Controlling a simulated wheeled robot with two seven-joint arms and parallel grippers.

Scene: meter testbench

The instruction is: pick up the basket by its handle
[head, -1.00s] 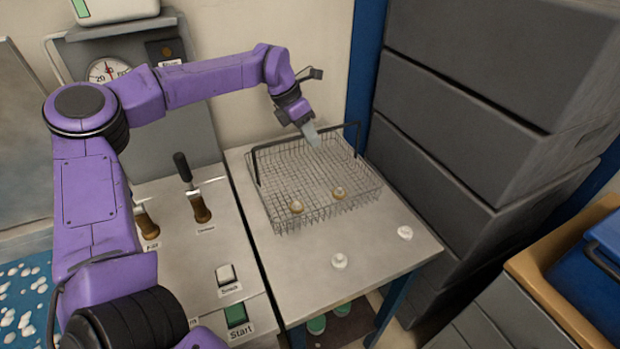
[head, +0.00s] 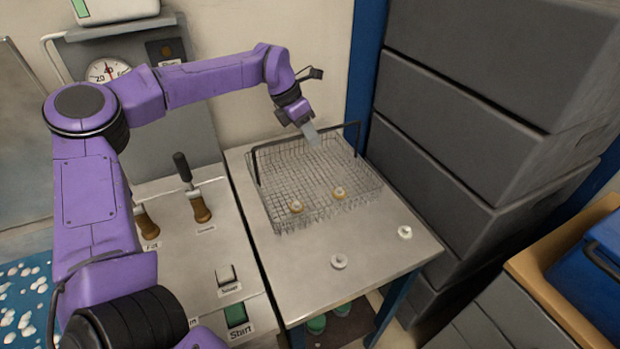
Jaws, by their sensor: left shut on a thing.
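The wire basket (head: 283,183) sits on the metal side table, with a dark handle bar (head: 340,126) raised across its back half. Two small round pieces with tan rims lie inside it, one on the left (head: 296,207) and one on the right (head: 339,193). My left gripper (head: 312,138) reaches down from above at the middle of the handle bar. It is shut on the handle; its fingers hide the part they grip. The basket appears to rest on the table. My right gripper is not in view.
Two white round pieces lie on the table in front of the basket, one nearer (head: 339,262) and one farther right (head: 405,232). Dark grey boxes (head: 460,150) are stacked close on the right. A bench panel with levers (head: 190,180) and a green Start button (head: 236,314) stands left.

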